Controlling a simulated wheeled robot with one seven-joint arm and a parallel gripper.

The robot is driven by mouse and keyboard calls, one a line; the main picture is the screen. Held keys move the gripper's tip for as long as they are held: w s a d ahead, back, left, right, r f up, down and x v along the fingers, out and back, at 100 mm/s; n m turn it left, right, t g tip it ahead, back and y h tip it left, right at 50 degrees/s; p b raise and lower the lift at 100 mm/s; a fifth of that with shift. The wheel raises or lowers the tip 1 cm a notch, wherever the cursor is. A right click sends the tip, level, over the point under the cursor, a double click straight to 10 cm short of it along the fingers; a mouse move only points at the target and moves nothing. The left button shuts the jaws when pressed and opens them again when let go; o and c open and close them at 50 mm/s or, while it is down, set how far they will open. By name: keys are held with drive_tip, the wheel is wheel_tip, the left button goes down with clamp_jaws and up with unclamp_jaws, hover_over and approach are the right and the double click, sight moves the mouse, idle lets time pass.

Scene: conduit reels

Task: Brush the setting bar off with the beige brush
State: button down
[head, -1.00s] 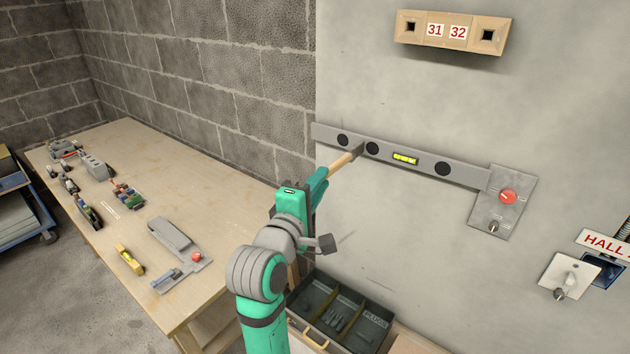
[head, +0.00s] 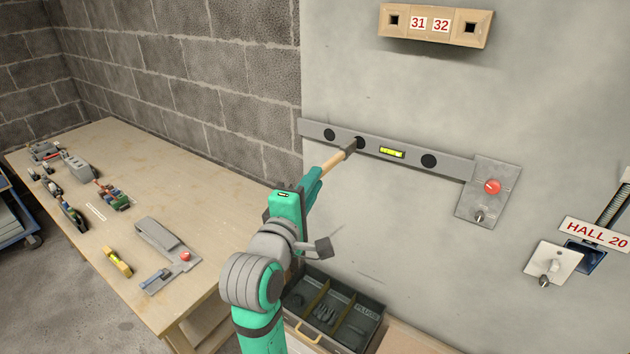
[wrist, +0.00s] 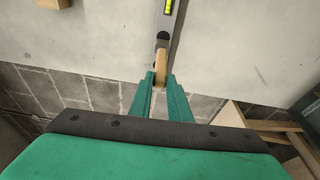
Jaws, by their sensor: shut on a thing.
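The setting bar (head: 405,154) is a long grey bar with dark round holes and a yellow-green level vial, fixed across the pale wall. Its right end meets a grey plate with a red knob (head: 492,187). My gripper (head: 312,181) is shut on the beige brush (head: 336,161), whose handle points up and right. The brush's dark head is at the bar, by a hole left of the vial; I cannot tell if it touches. In the wrist view the beige handle (wrist: 162,72) sits between my fingertips, with the bar (wrist: 178,30) beyond it.
A wooden workbench (head: 150,225) at left carries several tools, including a yellow level (head: 117,262). An open dark toolbox (head: 335,310) with compartments lies below the bar. A wooden block marked 31 32 (head: 435,25) is above. A HALL 20 sign (head: 597,236) is at right.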

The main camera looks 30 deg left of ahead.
drive_tip(key=s, duration=0.8)
drive_tip(key=shift+a, duration=0.3)
drive_tip(key=shift+w, duration=0.1)
